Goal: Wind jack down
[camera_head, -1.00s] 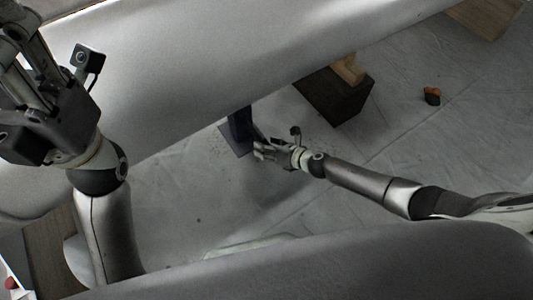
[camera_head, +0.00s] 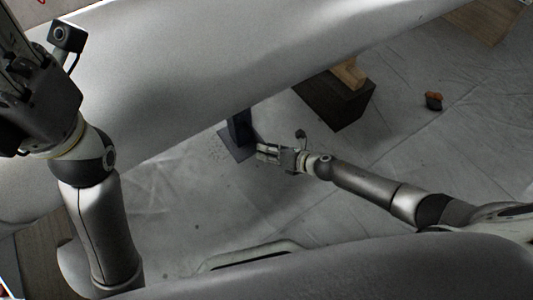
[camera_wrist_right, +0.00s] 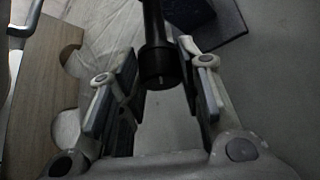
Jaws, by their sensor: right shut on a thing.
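The jack (camera_head: 238,128) is a dark blue post on a flat dark base plate (camera_head: 236,152) on the sheeted floor. Its top is hidden behind a large grey tube-like body. My right gripper (camera_head: 262,152) is low beside the jack, on its right. In the right wrist view, my right gripper (camera_wrist_right: 162,92) is shut on a black cylindrical handle end (camera_wrist_right: 158,66), which lies between its fingers. Part of the jack (camera_wrist_right: 190,14) shows behind the handle. My left gripper (camera_head: 30,105) is high at the upper left, and its fingertips are cut off by the frame.
The grey body (camera_head: 240,55) spans the view above the jack. A dark block (camera_head: 335,100) with a wooden piece (camera_head: 350,72) on it stands right of the jack. A wooden board (camera_wrist_right: 38,95) shows in the wrist view.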

